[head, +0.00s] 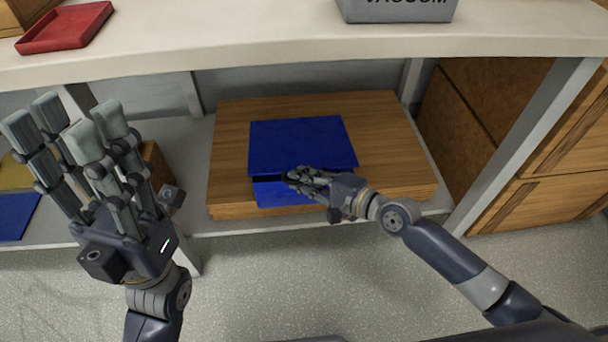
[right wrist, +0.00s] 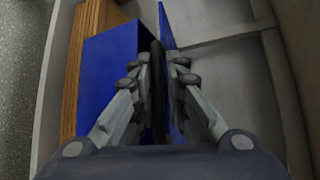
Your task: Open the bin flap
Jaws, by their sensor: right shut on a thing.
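A blue bin (head: 285,193) sits on a wooden board on the lower shelf, its blue flap (head: 300,143) on top. A dark gap shows between the flap's front edge and the bin, so the flap looks slightly raised. In the right wrist view the bin (right wrist: 108,85) is left of the fingers and the flap (right wrist: 167,25) stands at an angle beside it. My right gripper (head: 300,178) is at the flap's front edge, shut on a thin dark part of it (right wrist: 158,70). Fingers hide much of the grip. My left gripper (head: 78,125) is open and empty, left of the bin.
A white counter (head: 230,45) runs above the shelf, with a red tray (head: 65,27) and a grey box marked VACUUM (head: 397,10). The wooden board (head: 390,140) carries the bin. A grey shelf post (head: 525,145) and wooden cabinet (head: 565,150) stand to the right.

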